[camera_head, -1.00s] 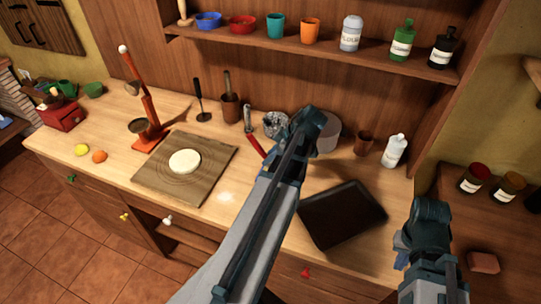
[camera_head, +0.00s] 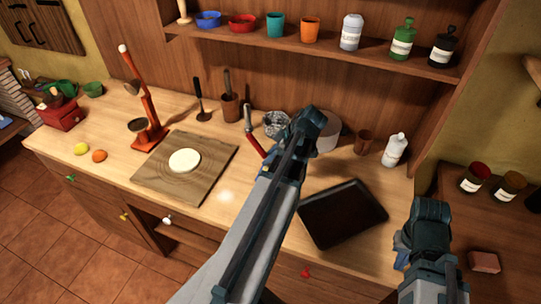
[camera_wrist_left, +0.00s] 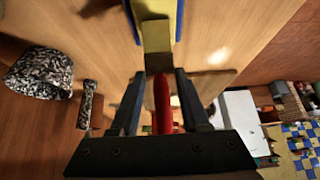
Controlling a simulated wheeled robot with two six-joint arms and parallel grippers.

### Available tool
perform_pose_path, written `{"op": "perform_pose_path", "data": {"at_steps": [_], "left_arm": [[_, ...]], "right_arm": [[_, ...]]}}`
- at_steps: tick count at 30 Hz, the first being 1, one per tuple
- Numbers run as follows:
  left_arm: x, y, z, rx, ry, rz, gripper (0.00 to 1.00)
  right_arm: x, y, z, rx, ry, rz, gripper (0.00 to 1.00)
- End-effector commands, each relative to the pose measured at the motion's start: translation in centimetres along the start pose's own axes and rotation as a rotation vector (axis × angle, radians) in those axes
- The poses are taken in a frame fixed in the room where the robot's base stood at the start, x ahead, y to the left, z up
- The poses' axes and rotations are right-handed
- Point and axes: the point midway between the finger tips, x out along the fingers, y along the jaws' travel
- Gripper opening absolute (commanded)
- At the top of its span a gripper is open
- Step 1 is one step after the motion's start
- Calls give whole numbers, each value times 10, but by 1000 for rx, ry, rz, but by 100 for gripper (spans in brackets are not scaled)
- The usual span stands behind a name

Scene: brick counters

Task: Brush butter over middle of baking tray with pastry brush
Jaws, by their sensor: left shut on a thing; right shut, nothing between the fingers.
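The black baking tray (camera_head: 343,214) lies flat on the front right of the counter, and its surface looks bare. My left gripper (camera_wrist_left: 160,76) is shut on a slim red handle, which I take for the pastry brush (camera_wrist_left: 162,103). A pale yellow part shows beyond the red in the left wrist view. In the head view the red handle (camera_head: 256,147) shows left of my left arm, which hides most of the gripper. My right gripper (camera_head: 402,258) is shut and empty, right of the tray and partly hidden by its own wrist. I cannot make out any butter.
A wooden board (camera_head: 207,180) with a pale round piece (camera_head: 184,161) lies left of my left arm. A speckled container (camera_head: 275,122), a brown cup (camera_head: 364,142) and a white bottle (camera_head: 395,150) stand behind. A shelf (camera_head: 350,52) overhangs the back.

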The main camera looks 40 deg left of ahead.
Motion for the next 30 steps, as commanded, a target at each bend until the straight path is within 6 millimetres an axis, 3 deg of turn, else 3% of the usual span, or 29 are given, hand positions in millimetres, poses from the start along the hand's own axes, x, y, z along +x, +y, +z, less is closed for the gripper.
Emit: {"op": "perform_pose_path", "data": {"at_steps": [14, 30], "left_arm": [[-3, -1, -1, 1, -4, -1, 0], [-37, -1, -24, 0, -1, 0, 0]], "right_arm": [[-3, 0, 0, 0, 0, 0, 0], [-44, 4, 3, -1, 0, 0, 0]]}}
